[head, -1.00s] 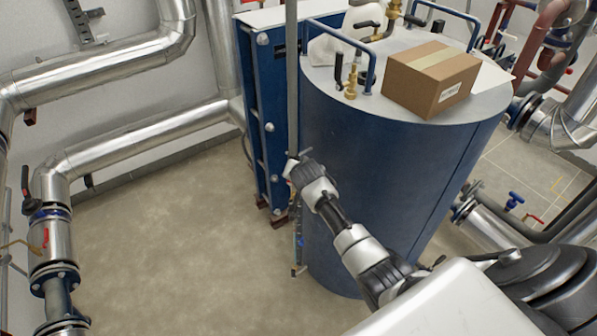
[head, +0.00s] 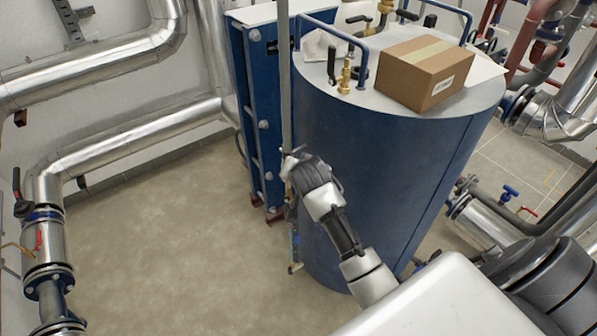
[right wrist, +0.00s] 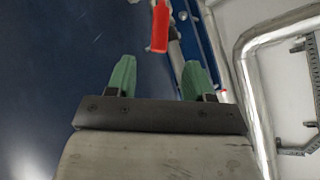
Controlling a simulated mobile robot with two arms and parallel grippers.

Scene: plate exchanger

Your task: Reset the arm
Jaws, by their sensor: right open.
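My right arm comes in from the lower right in the head view and reaches across the front of the blue tank (head: 375,180). Its wrist end lies near the thin grey vertical pipe (head: 286,80). The fingers cannot be made out there. In the right wrist view my right gripper (right wrist: 160,78) has its two green fingers spread apart, with nothing between them. A red handle (right wrist: 160,27) shows beyond the fingertips, apart from them. My left gripper is not in view.
A cardboard box (head: 425,75) sits on the tank top near brass valves (head: 345,75). The blue plate exchanger (head: 258,110) stands left of the tank. Silver pipes (head: 130,130) run along the left wall. The floor (head: 170,230) at left is clear.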

